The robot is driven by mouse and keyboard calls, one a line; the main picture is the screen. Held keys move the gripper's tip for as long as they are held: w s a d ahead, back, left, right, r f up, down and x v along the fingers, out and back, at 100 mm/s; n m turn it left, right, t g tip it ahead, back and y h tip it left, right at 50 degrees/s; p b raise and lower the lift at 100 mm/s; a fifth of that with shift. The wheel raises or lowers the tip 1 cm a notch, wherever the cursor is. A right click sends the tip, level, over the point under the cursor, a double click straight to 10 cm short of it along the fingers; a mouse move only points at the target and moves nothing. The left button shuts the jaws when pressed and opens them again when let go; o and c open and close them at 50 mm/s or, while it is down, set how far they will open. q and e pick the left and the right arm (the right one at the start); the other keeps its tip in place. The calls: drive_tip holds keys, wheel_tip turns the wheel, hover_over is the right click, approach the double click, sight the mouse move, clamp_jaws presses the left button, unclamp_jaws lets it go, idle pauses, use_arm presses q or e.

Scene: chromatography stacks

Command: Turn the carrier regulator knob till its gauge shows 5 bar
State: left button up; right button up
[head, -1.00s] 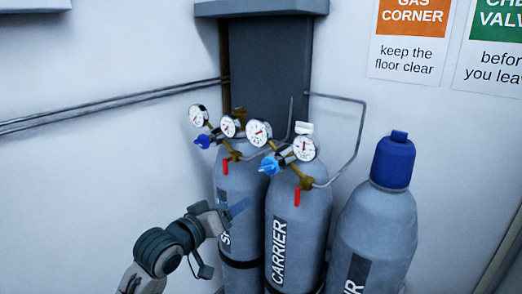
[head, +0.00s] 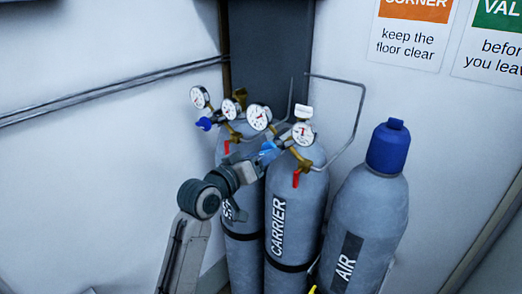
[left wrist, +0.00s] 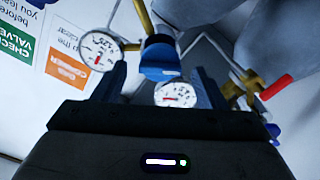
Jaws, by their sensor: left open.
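The carrier regulator stands on the grey cylinder marked CARRIER (head: 278,228). Its blue knob (head: 268,152) is partly covered by my left gripper (head: 262,158) in the head view. In the left wrist view the knob (left wrist: 160,62) lies between the two open fingers, near their tips; I cannot tell whether they touch it. The regulator has two round white gauges, one at right (head: 303,134) and one at upper left (head: 259,117). They also show in the wrist view, at left (left wrist: 100,50) and lower middle (left wrist: 175,94). Their scales are too small to read. My right gripper is out of view.
A second regulator with a blue knob (head: 206,124) and two gauges sits close on the left cylinder. Red valve levers (head: 296,179) and thin bent pipes (head: 358,110) are near. A blue-capped AIR cylinder (head: 380,215) stands at right. Open space lies left, before the wall.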

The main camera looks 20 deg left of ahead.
use_arm(q)
drive_tip(key=shift+w+d, duration=0.1)
drive_tip(key=shift+w, duration=0.25)
drive_tip(key=c, duration=1)
drive_tip(key=m+b, duration=0.1)
drive_tip(key=m, duration=0.3)
drive_tip(key=shift+b, duration=0.35)
drive_tip(key=o, duration=1)
drive_tip(key=shift+s, duration=0.1)
